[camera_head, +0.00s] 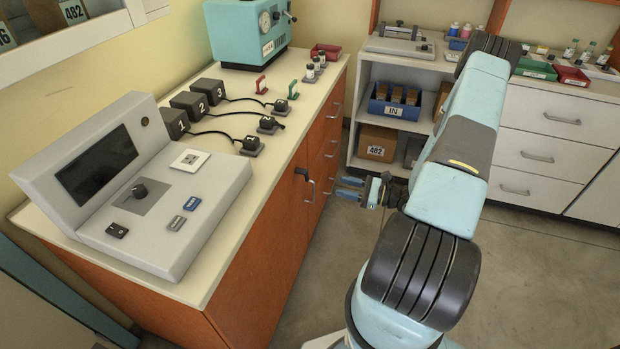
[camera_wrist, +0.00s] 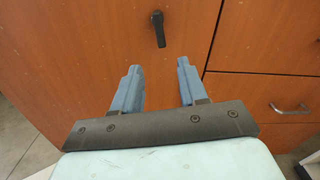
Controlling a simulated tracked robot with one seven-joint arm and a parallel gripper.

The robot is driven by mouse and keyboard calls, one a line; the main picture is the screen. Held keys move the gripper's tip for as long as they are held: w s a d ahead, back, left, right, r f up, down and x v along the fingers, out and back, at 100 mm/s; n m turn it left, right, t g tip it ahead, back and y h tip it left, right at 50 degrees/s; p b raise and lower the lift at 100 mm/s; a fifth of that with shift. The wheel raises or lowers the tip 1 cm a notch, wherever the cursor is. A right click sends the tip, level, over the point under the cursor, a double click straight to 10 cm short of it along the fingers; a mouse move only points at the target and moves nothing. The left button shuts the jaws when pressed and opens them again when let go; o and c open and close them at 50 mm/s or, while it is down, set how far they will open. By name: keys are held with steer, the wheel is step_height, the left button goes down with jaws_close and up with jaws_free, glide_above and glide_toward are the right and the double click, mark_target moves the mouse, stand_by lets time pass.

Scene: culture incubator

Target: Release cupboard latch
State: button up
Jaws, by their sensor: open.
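The cupboard latch is a black handle (camera_wrist: 158,29) hanging downward near the top of an orange-brown cupboard door (camera_wrist: 85,65) in the wrist view. In the head view the black latch (camera_head: 302,174) shows on the cupboard front just below the counter edge. My gripper (camera_wrist: 156,72) has its two blue-grey fingers spread apart with nothing between them. The latch lies ahead of the fingertips, roughly in line with the gap, and apart from them. In the head view my gripper (camera_head: 342,188) is just right of the cupboard front.
Drawers with metal handles (camera_wrist: 290,108) are right of the door. The counter (camera_head: 215,263) above carries a grey control console (camera_head: 150,185), cabled black blocks (camera_head: 210,90) and a teal device (camera_head: 245,35). Shelves and white drawers (camera_head: 555,120) stand at the back. Grey floor beside the cupboard is open.

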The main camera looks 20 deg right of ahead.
mark_target(308, 179)
steer(key=x, duration=1.3)
steer(key=shift+w+a, duration=0.25)
steer(key=shift+a, duration=0.05)
steer(key=shift+c, duration=0.3)
jaws_close()
